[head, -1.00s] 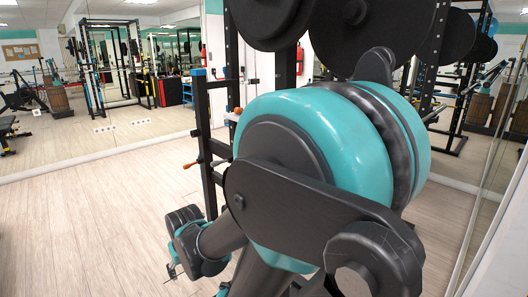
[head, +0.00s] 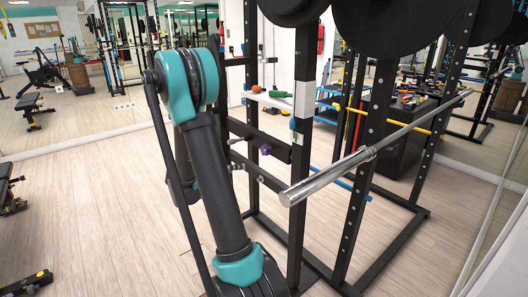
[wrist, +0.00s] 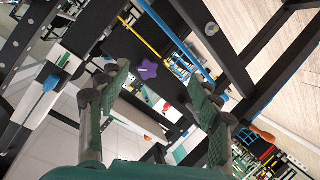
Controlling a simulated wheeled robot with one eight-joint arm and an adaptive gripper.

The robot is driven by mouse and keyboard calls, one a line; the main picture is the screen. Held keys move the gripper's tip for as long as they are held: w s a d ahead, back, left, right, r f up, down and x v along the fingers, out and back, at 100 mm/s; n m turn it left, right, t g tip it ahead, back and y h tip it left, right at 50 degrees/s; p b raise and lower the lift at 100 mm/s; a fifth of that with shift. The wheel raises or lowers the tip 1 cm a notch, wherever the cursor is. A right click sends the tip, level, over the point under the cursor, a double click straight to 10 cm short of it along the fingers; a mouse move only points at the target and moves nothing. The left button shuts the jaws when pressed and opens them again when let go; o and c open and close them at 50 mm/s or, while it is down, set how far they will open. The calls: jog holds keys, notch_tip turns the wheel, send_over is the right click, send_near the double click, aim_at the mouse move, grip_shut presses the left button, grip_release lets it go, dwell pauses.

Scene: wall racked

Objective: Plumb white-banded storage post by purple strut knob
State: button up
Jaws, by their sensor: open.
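The white-banded storage post (head: 300,160) is a dark upright of the rack in the middle of the head view. Its white band (head: 307,99) is near a shelf; a pale band also shows on a dark bar at upper left in the wrist view (wrist: 82,32). The post slants slightly in the head view; I cannot tell how much is perspective. The purple strut knob (head: 265,150) is left of the post, on a dark strut. It also shows as a purple lobed knob (wrist: 148,69) between the fingers in the wrist view. My gripper (wrist: 158,78) is open and empty, apart from the knob.
A long metal bar (head: 330,175) juts forward to the right of the post. Black weight plates (head: 385,30) hang above. A shelf (head: 280,99) holds small coloured items. Open wooden floor (head: 80,210) lies at left.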

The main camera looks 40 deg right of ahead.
jog(key=w+d+m+h, duration=0.1)
jog(key=w+m+h, duration=0.1)
jog(key=w, duration=0.1)
jog(key=m+h, duration=0.1)
jog(key=h, duration=0.1)
send_near(263, 150)
jog(key=d, duration=0.7)
jog(key=w+d, duration=0.1)
jog(key=d, duration=0.2)
jog(key=shift+w+d, duration=0.1)
jog(key=shift+d, duration=0.15)
jog(key=c, duration=1.2)
jog(key=shift+o, duration=0.2)
